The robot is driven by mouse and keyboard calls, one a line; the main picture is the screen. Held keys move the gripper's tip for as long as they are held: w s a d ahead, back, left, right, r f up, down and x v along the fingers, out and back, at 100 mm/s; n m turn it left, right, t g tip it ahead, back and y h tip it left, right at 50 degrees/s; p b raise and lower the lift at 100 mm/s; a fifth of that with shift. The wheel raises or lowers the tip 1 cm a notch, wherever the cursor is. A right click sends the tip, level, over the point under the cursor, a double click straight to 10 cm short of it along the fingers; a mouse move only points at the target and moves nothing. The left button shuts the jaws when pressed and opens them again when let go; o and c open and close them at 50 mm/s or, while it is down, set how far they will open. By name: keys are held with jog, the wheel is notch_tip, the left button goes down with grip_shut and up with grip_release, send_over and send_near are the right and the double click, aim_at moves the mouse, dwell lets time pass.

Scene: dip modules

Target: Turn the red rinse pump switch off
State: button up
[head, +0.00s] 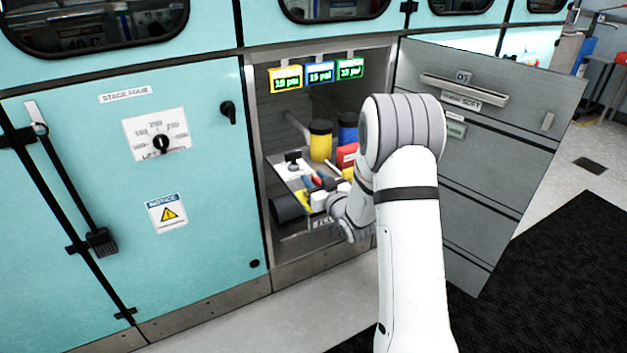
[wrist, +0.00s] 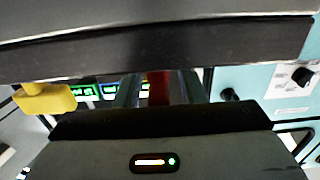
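In the head view my arm reaches into the open cabinet, and my gripper (head: 321,196) is low at its front, partly hidden by my own wrist. Small red, blue and yellow parts crowd around it there; I cannot make out which is the rinse pump switch. In the wrist view a red part (wrist: 158,88) shows between the two grey fingers of my gripper. Whether the fingers touch it, and its switch position, cannot be told. A yellow handle (wrist: 45,98) is at the left of the wrist view, apart from the fingers.
A yellow canister (head: 320,140) and a blue one (head: 348,130) stand inside the cabinet, below three lit pressure displays (head: 319,73). The grey cabinet door (head: 500,150) stands open at right. A teal panel with a dial (head: 160,143) is at left.

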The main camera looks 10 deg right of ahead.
grip_shut()
jog(key=shift+a, duration=0.15)
dwell(0.4)
